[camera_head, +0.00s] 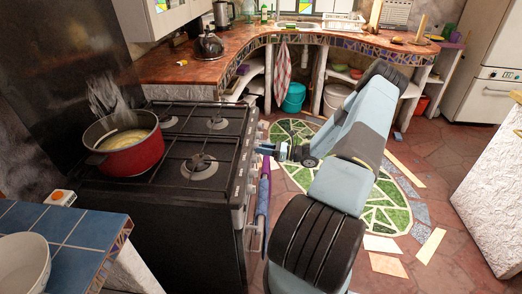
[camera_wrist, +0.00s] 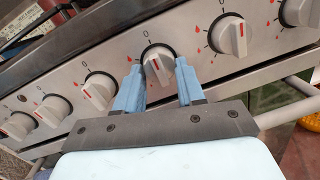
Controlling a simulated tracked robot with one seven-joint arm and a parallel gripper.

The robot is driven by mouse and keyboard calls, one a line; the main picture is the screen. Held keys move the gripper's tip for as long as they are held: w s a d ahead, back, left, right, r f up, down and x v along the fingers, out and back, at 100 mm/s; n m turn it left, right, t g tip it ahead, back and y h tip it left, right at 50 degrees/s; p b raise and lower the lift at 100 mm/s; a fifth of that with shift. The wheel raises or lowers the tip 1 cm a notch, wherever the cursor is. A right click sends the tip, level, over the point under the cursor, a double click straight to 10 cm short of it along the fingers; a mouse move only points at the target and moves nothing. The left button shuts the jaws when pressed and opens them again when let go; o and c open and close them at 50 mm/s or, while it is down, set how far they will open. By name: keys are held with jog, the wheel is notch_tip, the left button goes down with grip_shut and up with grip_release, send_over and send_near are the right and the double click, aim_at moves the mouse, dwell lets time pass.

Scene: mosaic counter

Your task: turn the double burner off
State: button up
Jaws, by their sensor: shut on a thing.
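The black stove (camera_head: 185,200) stands at the left in the head view, with several burners on top. A red pot (camera_head: 133,157) with steaming contents sits on its left side. My gripper (camera_head: 284,151) reaches the stove's front panel. In the wrist view, my gripper (camera_wrist: 158,68) is shut on a white-grey control knob (camera_wrist: 159,72), one blue finger on each side. The knob's red mark points up towards the 0 on the panel. Which burner it serves, and whether a flame burns, I cannot tell.
Neighbouring knobs sit close on both sides, such as the left one (camera_wrist: 97,91) and the right one (camera_wrist: 230,37). A front rail (camera_wrist: 288,93) runs below the panel. A blue-tiled counter (camera_head: 85,238) with a white bowl (camera_head: 24,262) is at the lower left. A kettle (camera_head: 209,46) stands farther back.

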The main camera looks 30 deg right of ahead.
jog(key=shift+w+d+r, duration=0.15)
jog(key=shift+w+d, duration=0.05)
jog(key=o, duration=1)
jog(key=shift+a, duration=0.1)
jog(key=shift+o, duration=0.2)
jog(key=shift+s, duration=0.1)
jog(key=v, duration=1.3)
jog(key=shift+s+d+f, duration=0.2)
jog(key=shift+d, duration=0.1)
